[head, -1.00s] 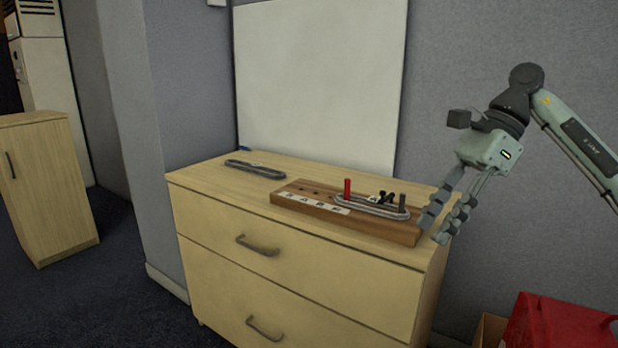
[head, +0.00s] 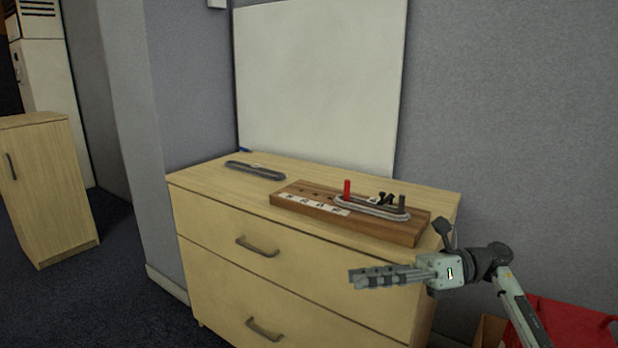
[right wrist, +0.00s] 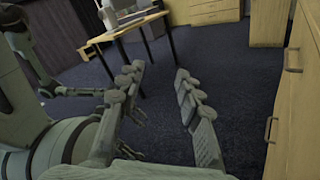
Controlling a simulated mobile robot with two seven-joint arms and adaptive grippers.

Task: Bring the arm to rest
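My right gripper (head: 386,276) is in front of the dresser's right side in the head view, with its fingers pointing left, apart from the board. In the right wrist view my right gripper (right wrist: 157,73) has its fingers spread, with nothing between them. A wooden board (head: 290,201) lies on the dresser top with a red peg (head: 347,189), a dark peg, small black pieces and a grey loop (head: 372,213) around the pegs. My left arm seems to show at the left of the right wrist view; its gripper is mostly hidden behind a right finger.
The dresser (head: 220,220) has two drawers with protruding handles, close to the right gripper. A second grey loop (head: 254,170) lies on its top at the left. A red bin (head: 572,325) stands on the floor at right. A desk (right wrist: 132,28) stands across the carpet.

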